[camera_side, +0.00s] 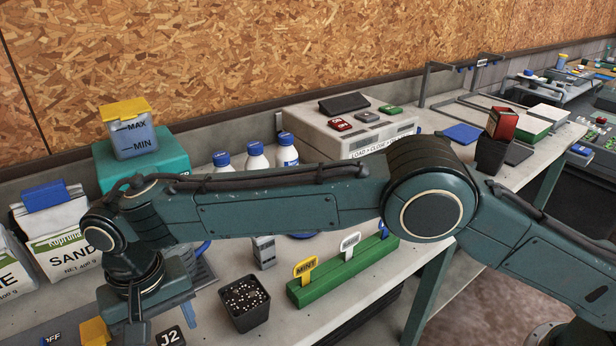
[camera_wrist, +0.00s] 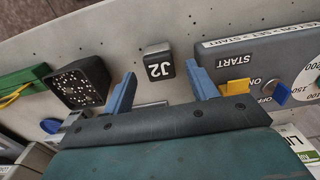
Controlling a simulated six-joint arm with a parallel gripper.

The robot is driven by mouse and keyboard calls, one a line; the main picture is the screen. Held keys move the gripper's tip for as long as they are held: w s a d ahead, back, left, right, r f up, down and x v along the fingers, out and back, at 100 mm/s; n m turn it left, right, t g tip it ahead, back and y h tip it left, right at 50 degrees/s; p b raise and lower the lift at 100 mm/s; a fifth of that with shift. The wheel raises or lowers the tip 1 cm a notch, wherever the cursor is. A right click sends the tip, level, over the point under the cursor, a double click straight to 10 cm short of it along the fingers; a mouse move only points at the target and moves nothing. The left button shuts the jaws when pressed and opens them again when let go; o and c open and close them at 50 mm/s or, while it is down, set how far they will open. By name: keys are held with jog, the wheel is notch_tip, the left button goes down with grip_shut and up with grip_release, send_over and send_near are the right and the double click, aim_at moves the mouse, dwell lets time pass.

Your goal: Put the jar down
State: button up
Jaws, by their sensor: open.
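My gripper is open in the wrist view (camera_wrist: 158,76), with two blue fingers spread wide and nothing visibly clamped between them. A small dark block-shaped item marked J2 (camera_wrist: 159,67) stands between and just beyond the fingertips, with a gap on both sides. It may be the jar; I cannot tell. In the side view my gripper (camera_side: 138,332) is low at the bottom edge, its fingers partly cut off. The J2 label (camera_side: 170,337) shows just to its right, with the rest of that item out of frame.
A black pot of speckled soil (camera_side: 246,301) and a green label rack (camera_side: 342,269) stand to the right. A grey machine with a START label (camera_wrist: 262,72) is close beside the right finger. A yellow-lidded MAX/MIN container (camera_side: 133,141) sits on a teal box (camera_side: 173,154).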

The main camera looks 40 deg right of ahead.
aim_at(172, 336)
notch_tip(172, 336, up, 7)
jog(key=shift+f, duration=0.2)
dwell(0.6)
jog(key=w+d+r+t+y, duration=0.1)
jog(key=d+r, duration=0.6)
jog(key=d, duration=0.4)
jog(key=d+r+t, duration=0.1)
jog(key=d+r, duration=0.7)
jog(key=d, duration=0.2)
jog(key=s+d+r+t, duration=0.1)
jog(key=s+d+r, duration=0.1)
jog(key=s+d, duration=0.35)
jog(key=s+d+r, duration=0.1)
jog(key=s+d, duration=0.1)
jog(key=d, duration=0.7)
jog(key=s+d+f+t, duration=0.1)
jog(key=s+d+f, duration=0.1)
jog(key=s+d, duration=0.2)
jog(key=s+d+f, duration=0.2)
jog(key=s+d, duration=0.2)
jog(key=s, duration=0.3)
jog(key=s+d+f+t+h, duration=0.1)
jog(key=s+d+f, duration=0.2)
jog(key=s, duration=0.3)
jog(key=shift+d+t, duration=0.3)
jog(key=shift+d, duration=0.2)
jog(key=shift+f, duration=0.1)
